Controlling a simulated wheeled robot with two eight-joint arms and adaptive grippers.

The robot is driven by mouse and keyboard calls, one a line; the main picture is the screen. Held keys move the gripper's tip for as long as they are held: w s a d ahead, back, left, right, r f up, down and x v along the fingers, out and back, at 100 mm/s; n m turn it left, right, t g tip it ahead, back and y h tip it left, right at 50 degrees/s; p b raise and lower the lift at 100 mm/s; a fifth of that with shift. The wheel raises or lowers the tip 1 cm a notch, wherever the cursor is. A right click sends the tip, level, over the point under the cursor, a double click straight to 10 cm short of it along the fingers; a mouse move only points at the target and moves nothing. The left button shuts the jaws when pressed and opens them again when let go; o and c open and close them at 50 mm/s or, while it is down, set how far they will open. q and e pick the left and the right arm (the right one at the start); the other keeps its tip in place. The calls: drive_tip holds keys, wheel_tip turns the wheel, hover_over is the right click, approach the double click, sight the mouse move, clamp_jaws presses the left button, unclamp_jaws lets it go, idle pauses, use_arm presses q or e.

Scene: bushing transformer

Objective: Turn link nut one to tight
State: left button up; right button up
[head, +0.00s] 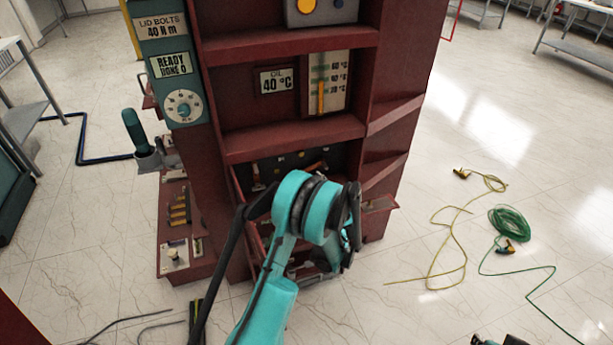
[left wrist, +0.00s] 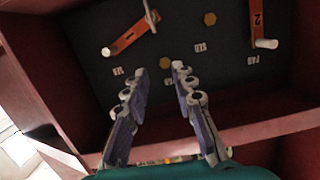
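A dark link panel (left wrist: 190,45) sits in a red-brown compartment and appears upside down in the left wrist view. An orange link (left wrist: 130,33) lies on its left, with a pale stud at its lower end and a grey bar near its upper end. I cannot tell which part is nut one or read this link's number. A second orange link (left wrist: 257,20), marked 2, has a pale cylinder at its end. My left gripper (left wrist: 160,72) is open and empty, its fingertips in front of the panel between the links. The head view hides its fingers behind my teal arm.
Yellow hexagons (left wrist: 209,18) and small white labels are on the panel. The compartment's rim (left wrist: 255,130) is close to my fingers. Yellow (head: 452,235) and green (head: 511,222) cables lie on the floor at right.

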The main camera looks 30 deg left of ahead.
use_arm(q)
drive_tip(key=shift+n+t+y, duration=0.5)
drive_tip(key=shift+y, duration=0.3)
drive_tip(key=a+f, duration=0.1)
drive_tip(key=w+a+f, duration=0.1)
drive_tip(key=f, duration=0.1)
drive_tip(key=w+a+f, duration=0.1)
drive_tip(key=f, duration=0.1)
drive_tip(key=shift+f+p, duration=0.15)
drive_tip(key=shift+p, duration=0.25)
drive_tip(key=b+x, duration=0.1)
drive_tip(key=x, duration=0.2)
drive_tip(key=shift+w+a+f+b, duration=0.15)
drive_tip(key=shift+w+a+b, duration=0.05)
drive_tip(key=shift+w+b, duration=0.15)
drive_tip(key=shift+w+a, duration=0.35)
drive_tip(key=shift+a, duration=0.05)
drive_tip(key=shift+c, duration=0.3)
clamp_jaws()
